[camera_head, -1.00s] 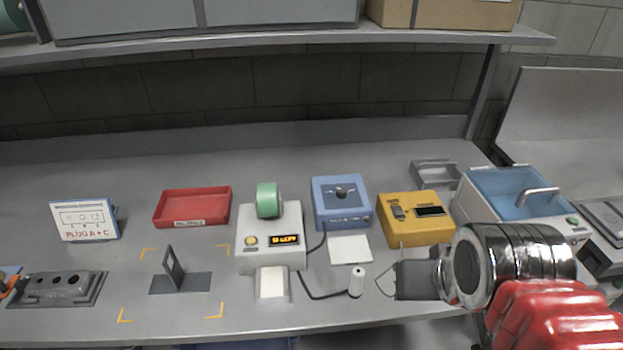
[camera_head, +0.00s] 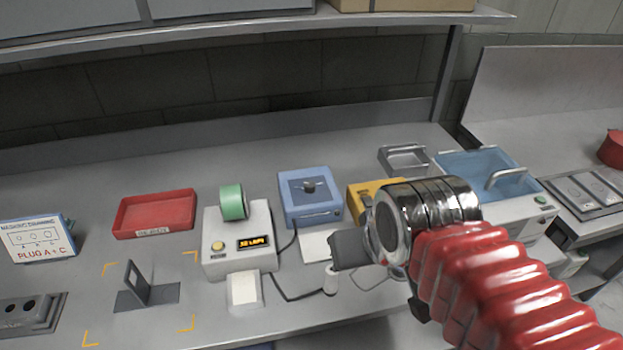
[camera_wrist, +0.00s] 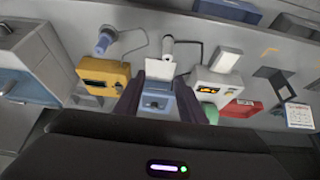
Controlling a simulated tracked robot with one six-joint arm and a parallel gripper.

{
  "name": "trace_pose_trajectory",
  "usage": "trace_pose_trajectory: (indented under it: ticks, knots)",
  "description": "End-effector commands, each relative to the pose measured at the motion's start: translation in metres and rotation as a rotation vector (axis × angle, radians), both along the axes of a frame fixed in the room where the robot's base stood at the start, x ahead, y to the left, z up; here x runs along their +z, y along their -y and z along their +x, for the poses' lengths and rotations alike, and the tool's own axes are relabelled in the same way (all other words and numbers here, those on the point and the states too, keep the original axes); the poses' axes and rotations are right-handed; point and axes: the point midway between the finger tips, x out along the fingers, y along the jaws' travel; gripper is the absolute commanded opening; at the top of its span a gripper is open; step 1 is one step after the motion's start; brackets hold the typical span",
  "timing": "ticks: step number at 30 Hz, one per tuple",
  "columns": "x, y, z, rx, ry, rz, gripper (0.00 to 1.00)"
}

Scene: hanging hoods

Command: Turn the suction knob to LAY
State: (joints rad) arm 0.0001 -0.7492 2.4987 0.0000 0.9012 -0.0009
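In the wrist view, the two dark fingers of my gripper (camera_wrist: 158,98) are spread, with nothing held.
A yellow box (camera_head: 371,195) stands right of the blue box, partly hidden by my arm. A white labeller (camera_head: 240,262) with a green roll (camera_head: 233,202) stands to the left. A white cylinder (camera_head: 331,281) with a cable is near the front edge. A shelf (camera_head: 250,27) spans above.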

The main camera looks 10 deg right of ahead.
Motion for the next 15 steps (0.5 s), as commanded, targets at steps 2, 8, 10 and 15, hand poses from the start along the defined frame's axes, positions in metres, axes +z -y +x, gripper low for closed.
trace_pose_trajectory:
  ticks: [2, 8, 10, 15]
  knots:
    - [0.003, 0.0, 0.002, 0.005, -0.002, -0.003, 0.42]
    - [0.017, -0.007, 0.021, 0.055, -0.031, -0.027, 0.44]
    - [0.024, -0.008, 0.032, 0.084, -0.049, -0.042, 0.44]
    - [0.043, -0.008, 0.065, 0.163, -0.096, -0.081, 0.44]
